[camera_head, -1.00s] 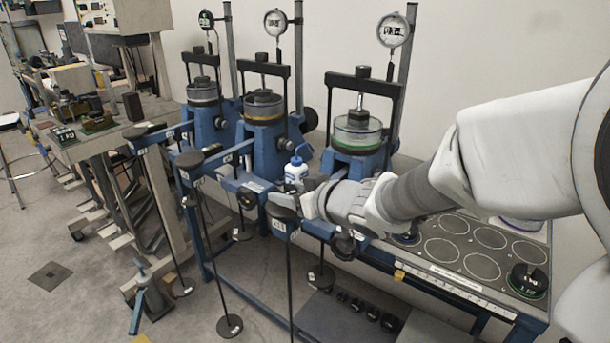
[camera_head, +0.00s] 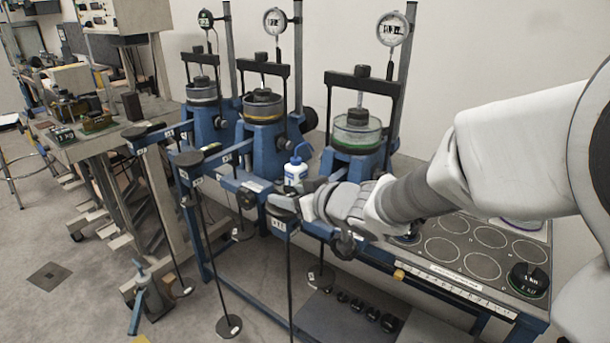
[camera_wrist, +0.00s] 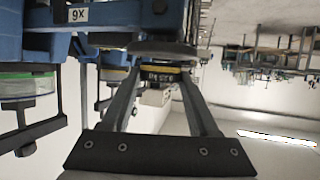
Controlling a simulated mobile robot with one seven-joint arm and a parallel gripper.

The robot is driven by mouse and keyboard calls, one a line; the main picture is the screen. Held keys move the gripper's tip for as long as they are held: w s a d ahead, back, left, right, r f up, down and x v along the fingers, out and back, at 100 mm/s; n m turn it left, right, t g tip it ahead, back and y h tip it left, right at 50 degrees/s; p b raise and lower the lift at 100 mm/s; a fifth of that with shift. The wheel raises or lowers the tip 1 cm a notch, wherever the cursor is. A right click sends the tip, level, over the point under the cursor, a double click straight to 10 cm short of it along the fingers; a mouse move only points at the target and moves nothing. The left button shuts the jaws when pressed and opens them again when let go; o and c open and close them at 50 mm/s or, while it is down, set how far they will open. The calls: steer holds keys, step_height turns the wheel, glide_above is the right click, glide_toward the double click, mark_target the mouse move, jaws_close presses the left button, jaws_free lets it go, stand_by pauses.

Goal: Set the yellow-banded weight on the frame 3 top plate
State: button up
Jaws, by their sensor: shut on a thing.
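The yellow-banded weight (camera_wrist: 168,68) is a dark disc with a yellow band and printed lettering. In the wrist view, which is upside down, it sits between my fingertips (camera_wrist: 163,82), and my gripper is shut on it. A grey round plate (camera_wrist: 162,48) lies directly beneath the weight; I cannot tell whether they touch. In the head view my gripper (camera_head: 308,198) is over the front end of the nearest lever frame, beside its round top plate (camera_head: 282,204). The weight itself is not clear there.
A white bottle with a blue cap (camera_head: 296,170) stands close behind my gripper. The nearest frame holds a green-banded cell (camera_head: 358,132). A tray with ringed places (camera_head: 470,262) is at the right, with a dark weight (camera_head: 528,280) on it. Thin hanger rods (camera_head: 290,275) hang below.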

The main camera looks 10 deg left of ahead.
steer(key=shift+f, duration=0.35)
stand_by(0.4)
steer(key=o, duration=1.4)
steer(key=shift+s+d+r, duration=0.2)
steer(key=p+v, duration=0.4)
steer(key=v, duration=0.2)
steer(key=shift+s+d, duration=0.1)
steer(key=shift+s, duration=0.1)
